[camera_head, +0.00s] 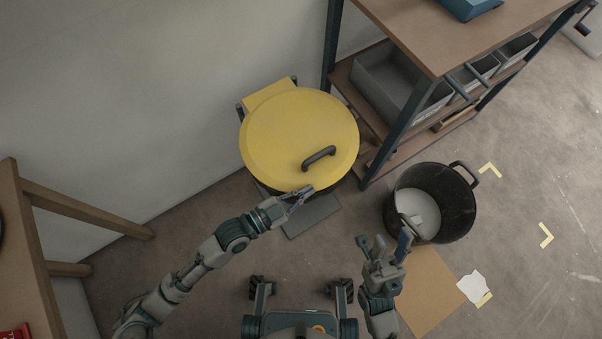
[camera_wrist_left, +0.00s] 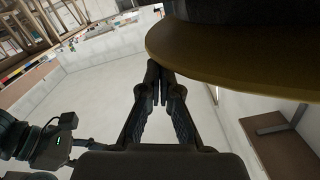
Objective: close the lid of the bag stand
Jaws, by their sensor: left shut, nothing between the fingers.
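The round yellow lid (camera_head: 290,125) of the bag stand lies over the stand in the head view, with a dark handle (camera_head: 319,157) near its front right. I cannot tell whether it is fully down. The stand's grey foot (camera_head: 312,216) shows below. My left gripper (camera_head: 306,191) is shut and empty at the lid's front edge. In the left wrist view its fingertips (camera_wrist_left: 154,72) are close to the yellow rim (camera_wrist_left: 225,79); contact is unclear. My right gripper (camera_head: 385,246) is low, left of the black bucket; a blue piece beside its fingers makes its state unclear.
The black bucket (camera_head: 458,205) with pale contents stands right of the lid. A shelf unit (camera_head: 425,30) with grey bins (camera_head: 375,82) rises close to the lid's right. A wall is behind, a wooden table frame (camera_head: 85,210) at left. Cardboard (camera_head: 432,292) lies on the floor.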

